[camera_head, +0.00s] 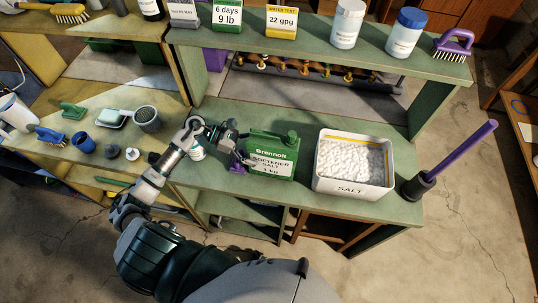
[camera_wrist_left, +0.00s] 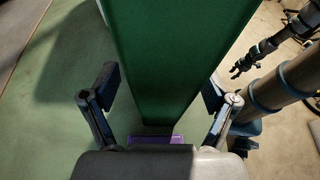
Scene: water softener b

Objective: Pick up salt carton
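The salt carton (camera_head: 270,162) is a green box labelled softener salt, 1 kg, standing upright on the green bench. My left gripper (camera_head: 241,152) is at its left side. In the left wrist view the carton's plain green side (camera_wrist_left: 180,60) rises between the two spread fingers of the left gripper (camera_wrist_left: 160,105). Gaps show between the carton and the fingers, so the gripper is open. A dark claw, seemingly my right gripper (camera_wrist_left: 240,68), shows small at the right of the wrist view; its opening is unclear. The carton's far side is hidden.
A white tub of salt (camera_head: 354,165) stands right of the carton, with a gap between. A white jar (camera_head: 196,150) stands behind my left wrist. A shelf with jars (camera_head: 348,24) runs above.

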